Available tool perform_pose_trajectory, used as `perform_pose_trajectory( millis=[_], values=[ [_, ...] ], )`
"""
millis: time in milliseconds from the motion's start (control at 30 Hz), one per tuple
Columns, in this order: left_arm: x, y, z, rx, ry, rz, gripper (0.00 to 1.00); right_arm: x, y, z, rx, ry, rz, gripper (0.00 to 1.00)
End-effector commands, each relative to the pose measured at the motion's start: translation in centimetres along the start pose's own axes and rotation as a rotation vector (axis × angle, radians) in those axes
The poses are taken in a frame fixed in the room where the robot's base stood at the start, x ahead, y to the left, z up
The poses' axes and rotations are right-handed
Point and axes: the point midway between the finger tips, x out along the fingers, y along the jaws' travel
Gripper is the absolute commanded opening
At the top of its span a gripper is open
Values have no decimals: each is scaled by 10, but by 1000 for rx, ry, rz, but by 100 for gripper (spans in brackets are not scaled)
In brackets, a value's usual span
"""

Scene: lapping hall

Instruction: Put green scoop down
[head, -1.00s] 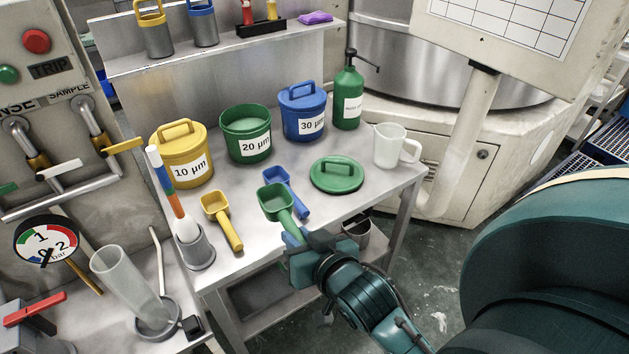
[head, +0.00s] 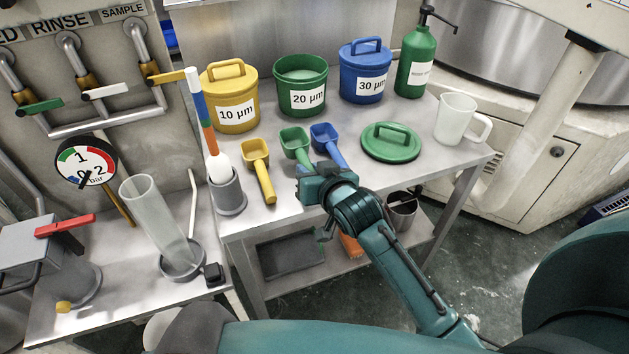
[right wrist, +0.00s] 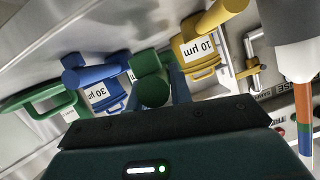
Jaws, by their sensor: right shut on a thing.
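The green scoop (head: 294,141) lies between the yellow scoop (head: 257,163) and the blue scoop (head: 326,136), its bowl toward the tubs. My right gripper (head: 308,174) is shut on its handle, low over the front of the steel table (head: 240,220). I cannot tell whether the scoop touches the tabletop. In the right wrist view the green scoop (right wrist: 152,90) shows just beyond the gripper, with the blue scoop (right wrist: 85,76) and yellow scoop (right wrist: 222,14) on either side. My left gripper is not in view.
Behind stand a yellow tub (head: 230,97), an open green tub (head: 300,85) and a blue tub (head: 364,72). A green lid (head: 390,142) and a clear jug (head: 456,118) are to the right. A grey holder (head: 228,195) with a striped stick stands left.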

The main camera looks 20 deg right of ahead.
Motion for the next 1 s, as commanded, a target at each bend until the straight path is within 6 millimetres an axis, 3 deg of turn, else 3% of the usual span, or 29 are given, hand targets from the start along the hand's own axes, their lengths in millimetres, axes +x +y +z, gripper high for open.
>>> perform_pose_trajectory(
  millis=[233, 667, 700, 933, 1000],
  values=[
    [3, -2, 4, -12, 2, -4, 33, 12, 7, 32, 1, -2, 0, 0],
    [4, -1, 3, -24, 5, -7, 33, 14, 8, 37, 1, 0, 0, 0],
    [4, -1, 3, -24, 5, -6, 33, 14, 8, 36, 1, -1, 0, 24],
    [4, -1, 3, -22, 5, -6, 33, 14, 8, 36, 0, -1, 0, 43],
    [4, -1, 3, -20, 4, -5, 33, 14, 8, 36, 0, -1, 0, 43]
  ],
)
